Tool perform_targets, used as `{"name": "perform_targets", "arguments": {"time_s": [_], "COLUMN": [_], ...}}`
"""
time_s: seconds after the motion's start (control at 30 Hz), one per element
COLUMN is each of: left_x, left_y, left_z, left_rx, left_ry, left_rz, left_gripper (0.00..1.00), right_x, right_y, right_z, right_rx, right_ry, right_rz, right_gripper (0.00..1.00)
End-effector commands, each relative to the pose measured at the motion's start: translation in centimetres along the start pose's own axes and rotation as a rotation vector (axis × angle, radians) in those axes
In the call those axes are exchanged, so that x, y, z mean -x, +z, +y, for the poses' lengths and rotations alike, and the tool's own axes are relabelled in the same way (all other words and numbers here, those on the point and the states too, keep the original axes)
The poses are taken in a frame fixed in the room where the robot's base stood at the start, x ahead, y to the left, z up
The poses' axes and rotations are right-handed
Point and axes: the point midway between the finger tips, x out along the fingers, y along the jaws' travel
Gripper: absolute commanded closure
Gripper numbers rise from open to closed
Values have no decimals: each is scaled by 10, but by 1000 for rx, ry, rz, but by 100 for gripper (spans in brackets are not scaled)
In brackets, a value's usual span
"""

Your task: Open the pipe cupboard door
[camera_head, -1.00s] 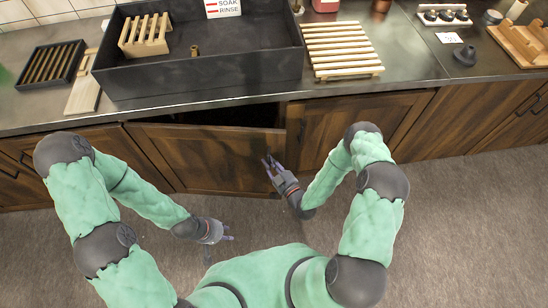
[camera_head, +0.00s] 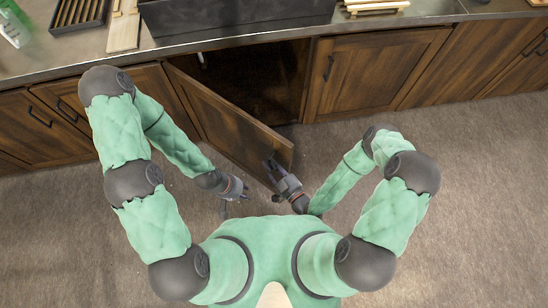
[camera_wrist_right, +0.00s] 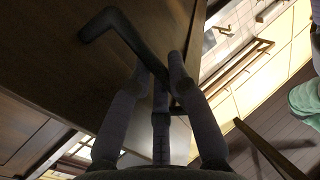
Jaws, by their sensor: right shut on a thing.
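The brown wooden cupboard door (camera_head: 228,122) stands well ajar, hinged at its left edge and swung out toward me. The dark cupboard opening (camera_head: 265,78) shows behind it. My right gripper (camera_head: 272,168) is at the door's free edge, shut on the door's dark handle. In the right wrist view, the handle (camera_wrist_right: 122,24) is a black bent bar on the door's face, running down between my right gripper's fingers (camera_wrist_right: 160,85). My left gripper (camera_head: 238,201) hangs open and empty in front of the door, lower in the picture; nothing is in it.
The grey counter (camera_head: 225,32) runs above the cupboards, with a black sink (camera_head: 230,14) and a dark slatted rack (camera_head: 78,14) on it. Closed cupboards flank the opening, including one at right (camera_head: 370,70). The floor (camera_head: 480,190) is clear at right.

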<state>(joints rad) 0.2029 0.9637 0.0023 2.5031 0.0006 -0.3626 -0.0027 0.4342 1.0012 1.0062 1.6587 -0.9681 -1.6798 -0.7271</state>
Motion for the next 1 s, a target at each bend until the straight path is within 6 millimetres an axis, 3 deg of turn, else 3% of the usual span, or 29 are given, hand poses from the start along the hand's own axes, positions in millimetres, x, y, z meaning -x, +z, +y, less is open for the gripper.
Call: {"name": "perform_targets", "arguments": {"time_s": [0.5,0.53,0.6,1.0], "left_x": [-1,-1,-1,-1], "left_y": [0,0,0,0], "left_z": [0,0,0,0], "left_rx": [0,0,0,0], "left_ry": [0,0,0,0], "left_rz": [0,0,0,0], "left_gripper": [67,67,67,67], "right_x": [3,3,3,4], "right_y": [0,0,0,0], "right_z": [-5,-5,-5,-4], "right_rx": [0,-1,-1,0], "right_ry": [-8,-8,-8,-7], "right_rz": [-1,-1,-1,-1], "right_gripper": [100,79,59,57]}}
